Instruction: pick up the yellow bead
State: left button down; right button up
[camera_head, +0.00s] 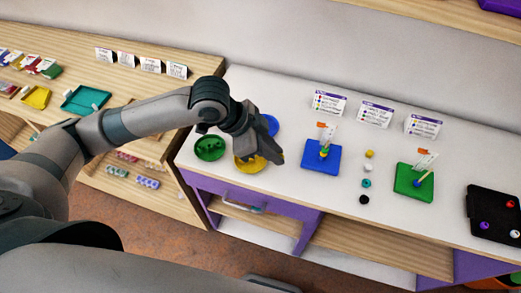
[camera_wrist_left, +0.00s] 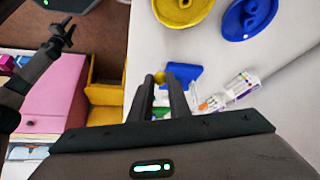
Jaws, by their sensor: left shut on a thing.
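My left gripper (camera_head: 277,157) is above the front of the white counter, beside the yellow dish (camera_head: 248,166). In the left wrist view its fingers (camera_wrist_left: 161,78) are shut on a small yellow bead (camera_wrist_left: 160,77), held between the tips. The fingers hide the bead in the head view. Another yellow bead (camera_head: 370,153) lies on the counter between the blue board (camera_head: 313,162) and the green board (camera_head: 408,190). The blue board's peg carries beads, one of them yellow. My right gripper (camera_wrist_left: 62,36) shows small and dark at the left of the wrist view; its opening is unclear.
A green dish (camera_head: 209,148) and a blue dish (camera_head: 270,124) stand by the yellow one. White, teal and black beads lie in a row before the yellow bead. Printed cards (camera_head: 376,114) stand behind. A black tray (camera_head: 490,222) with loose beads is at the right.

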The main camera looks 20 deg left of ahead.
pick_arm(q)
jog(key=d+r, duration=0.1)
jog(key=s+d, duration=0.1)
jog(key=s+d+r, duration=0.1)
jog(key=shift+d+r+b, duration=0.3)
jog(key=shift+d+b, duration=0.05)
jog(key=shift+d, duration=0.05)
